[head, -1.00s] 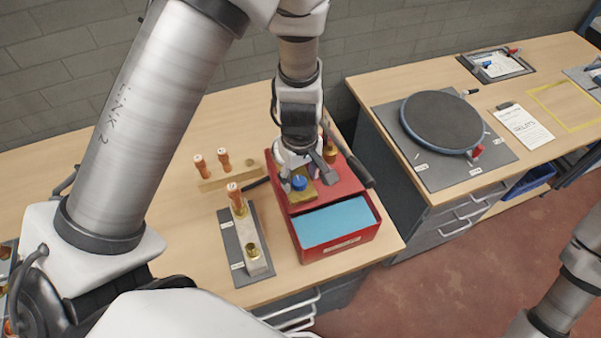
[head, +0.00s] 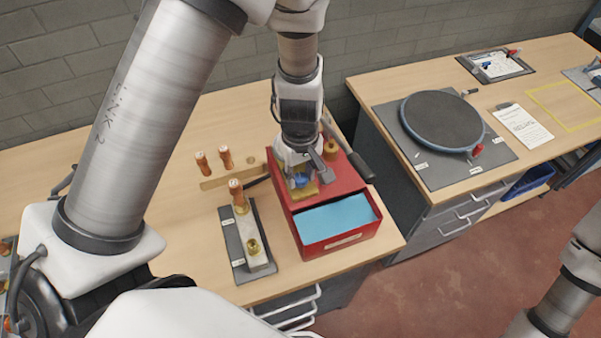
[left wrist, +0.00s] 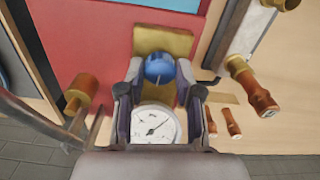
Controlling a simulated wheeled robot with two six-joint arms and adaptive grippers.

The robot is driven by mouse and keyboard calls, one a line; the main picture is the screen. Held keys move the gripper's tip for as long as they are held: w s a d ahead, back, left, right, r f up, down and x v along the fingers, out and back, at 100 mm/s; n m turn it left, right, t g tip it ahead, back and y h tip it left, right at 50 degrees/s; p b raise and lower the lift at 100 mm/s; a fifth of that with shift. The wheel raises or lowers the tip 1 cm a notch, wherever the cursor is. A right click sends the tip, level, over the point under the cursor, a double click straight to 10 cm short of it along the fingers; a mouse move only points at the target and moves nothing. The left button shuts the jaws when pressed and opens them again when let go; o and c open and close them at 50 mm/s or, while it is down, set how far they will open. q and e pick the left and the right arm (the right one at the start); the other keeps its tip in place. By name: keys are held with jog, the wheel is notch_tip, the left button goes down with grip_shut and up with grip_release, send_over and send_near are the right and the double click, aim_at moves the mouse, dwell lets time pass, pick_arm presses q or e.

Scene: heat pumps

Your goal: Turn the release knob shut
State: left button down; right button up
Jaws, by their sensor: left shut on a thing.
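The release knob (left wrist: 159,68) is blue and round, on a brass block (left wrist: 163,41) on the red box (head: 337,178). In the left wrist view it sits between the fingers of my left gripper (left wrist: 158,88), which is shut on it. In the head view my left gripper (head: 302,182) points down over the knob, and its fingers hide part of it. A round dial gauge (left wrist: 155,124) with a white face shows behind the knob in the left wrist view. The knob's exact turn angle cannot be read. My right gripper is out of view.
A bench block with a copper tube (head: 238,196) stands left of the red box. Copper fittings stand behind it. The red box has a light-blue open compartment (head: 335,217) in front and a black-handled lever (head: 350,155) beside my gripper. A round scale (head: 442,119) is on the right bench.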

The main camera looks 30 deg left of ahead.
pick_arm(q)
jog(key=m+b, duration=0.1)
jog(key=m, duration=0.1)
jog(key=m+b, duration=0.1)
jog(key=shift+f+m, duration=0.3)
jog(key=shift+m, duration=0.1)
jog(key=m+b, duration=0.2)
jog(key=m, duration=0.2)
jog(key=shift+m, duration=0.3)
jog(key=m+b, duration=0.2)
jog(key=m, duration=0.2)
jog(key=shift+m, duration=0.3)
jog(key=shift+r+m+b, duration=0.15)
jog(key=shift+m+b, duration=0.75)
jog(key=shift+m, duration=1.2)
jog(key=c, duration=0.8)
grip_release()
jog(key=shift+o, duration=0.2)
jog(key=shift+d+r, duration=0.1)
jog(key=shift+d, duration=0.05)
